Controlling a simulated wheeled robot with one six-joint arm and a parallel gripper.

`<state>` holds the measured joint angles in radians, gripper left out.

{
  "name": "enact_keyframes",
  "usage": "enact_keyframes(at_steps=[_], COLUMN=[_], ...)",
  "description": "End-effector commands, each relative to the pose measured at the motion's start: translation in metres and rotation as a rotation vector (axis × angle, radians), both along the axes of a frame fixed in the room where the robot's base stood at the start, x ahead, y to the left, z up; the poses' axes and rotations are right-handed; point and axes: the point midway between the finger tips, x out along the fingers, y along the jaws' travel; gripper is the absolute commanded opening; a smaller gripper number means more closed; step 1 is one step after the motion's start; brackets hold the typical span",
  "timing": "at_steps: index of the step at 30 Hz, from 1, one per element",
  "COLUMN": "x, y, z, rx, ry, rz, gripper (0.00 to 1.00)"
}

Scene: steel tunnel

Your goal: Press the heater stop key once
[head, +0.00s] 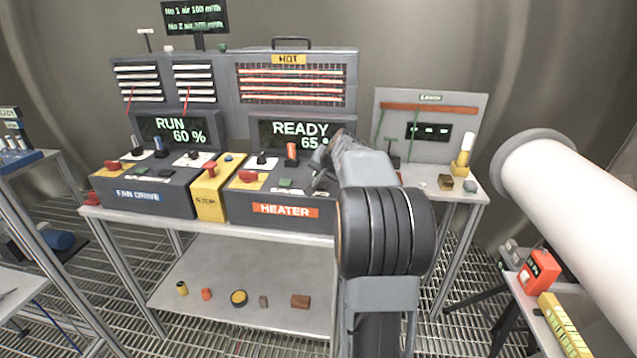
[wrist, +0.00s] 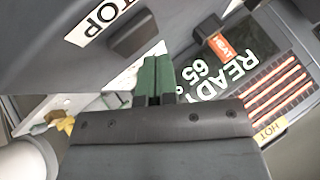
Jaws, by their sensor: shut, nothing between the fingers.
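The heater console (head: 285,215) stands at the right of the bench, its display (head: 300,131) reading READY 65 %. In the wrist view, a dark grey key (wrist: 132,34) sits beside a white label (wrist: 104,22) whose visible letters read TOP. My gripper (head: 318,182) is over the right part of the heater panel. In the wrist view its green fingers (wrist: 155,62) are shut and empty. Their tips appear just short of the key; contact is not visible.
On the heater panel are a red mushroom button (head: 248,176), a green key (head: 285,183) and an orange-topped lever (head: 291,149). A yellow stop box (head: 210,190) stands between heater and fan drive (head: 140,195).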

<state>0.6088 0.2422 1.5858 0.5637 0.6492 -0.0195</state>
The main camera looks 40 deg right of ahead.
Motion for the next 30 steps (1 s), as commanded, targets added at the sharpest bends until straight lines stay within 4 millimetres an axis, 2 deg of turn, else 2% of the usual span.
enact_keyframes(at_steps=[14,27,30], x=[0.000,0.000,0.000], y=[0.000,0.000,0.000], z=[0.006,0.047,0.051], rx=[-0.001,0.001,0.000], ry=[-0.001,0.000,0.000], rz=[-0.001,-0.001,0.000], gripper=[0.00,0.00,0.00])
